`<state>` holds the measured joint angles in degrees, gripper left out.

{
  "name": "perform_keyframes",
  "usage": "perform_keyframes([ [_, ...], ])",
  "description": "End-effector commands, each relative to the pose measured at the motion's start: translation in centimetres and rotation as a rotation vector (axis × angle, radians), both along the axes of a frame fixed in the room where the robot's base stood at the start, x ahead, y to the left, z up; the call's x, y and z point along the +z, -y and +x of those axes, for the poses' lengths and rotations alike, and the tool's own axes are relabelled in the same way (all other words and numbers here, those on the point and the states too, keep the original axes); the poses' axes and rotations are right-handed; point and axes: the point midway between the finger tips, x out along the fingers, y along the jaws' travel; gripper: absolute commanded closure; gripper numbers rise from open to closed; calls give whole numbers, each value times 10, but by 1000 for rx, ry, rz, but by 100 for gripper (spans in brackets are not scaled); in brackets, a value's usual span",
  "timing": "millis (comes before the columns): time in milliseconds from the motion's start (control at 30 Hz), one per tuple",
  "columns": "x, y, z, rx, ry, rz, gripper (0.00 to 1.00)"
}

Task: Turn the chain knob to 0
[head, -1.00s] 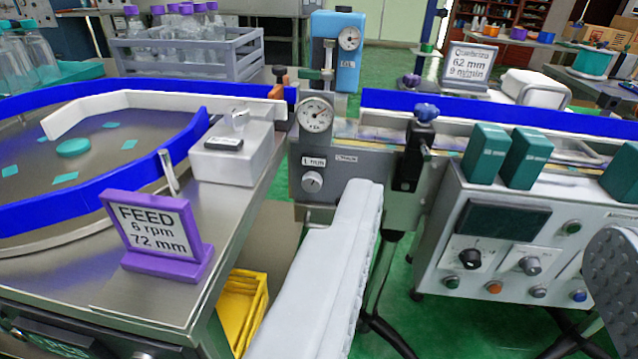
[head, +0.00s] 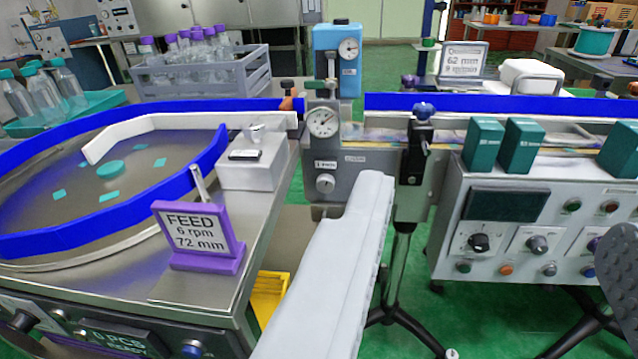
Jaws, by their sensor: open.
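A third knob sits partly hidden at the right edge. The label words are too small to read, so I cannot tell which is the chain knob or where it points. Another small knob (head: 325,183) is on the grey applicator head under a dial gauge.
A long pale block (head: 335,262) rises from the bottom middle toward the applicator. A dark dotted object (head: 620,270) covers part of the cabinet's right side. Green boxes (head: 483,145) stand on the cabinet. A purple FEED sign (head: 199,234) stands on the left table. Green floor shows below the cabinet.

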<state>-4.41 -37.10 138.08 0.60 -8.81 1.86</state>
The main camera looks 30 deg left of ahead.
Motion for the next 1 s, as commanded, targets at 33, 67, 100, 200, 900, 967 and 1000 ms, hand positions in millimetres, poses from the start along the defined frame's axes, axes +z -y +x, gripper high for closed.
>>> perform_keyframes([
  [33, -3, -2, 5, 4, -1, 4, 44],
  [67, -5, -3, 9, 6, -2, 6, 44],
  [100, -8, -5, 13, 8, -2, 9, 44],
  [200, -16, -10, 25, 15, -3, 16, 44],
  [900, -141, -86, 149, 114, 2, 95, 44],
  [967, -155, -94, 158, 123, 2, 101, 44],
  [1000, -164, -99, 163, 129, 3, 105, 44],
])
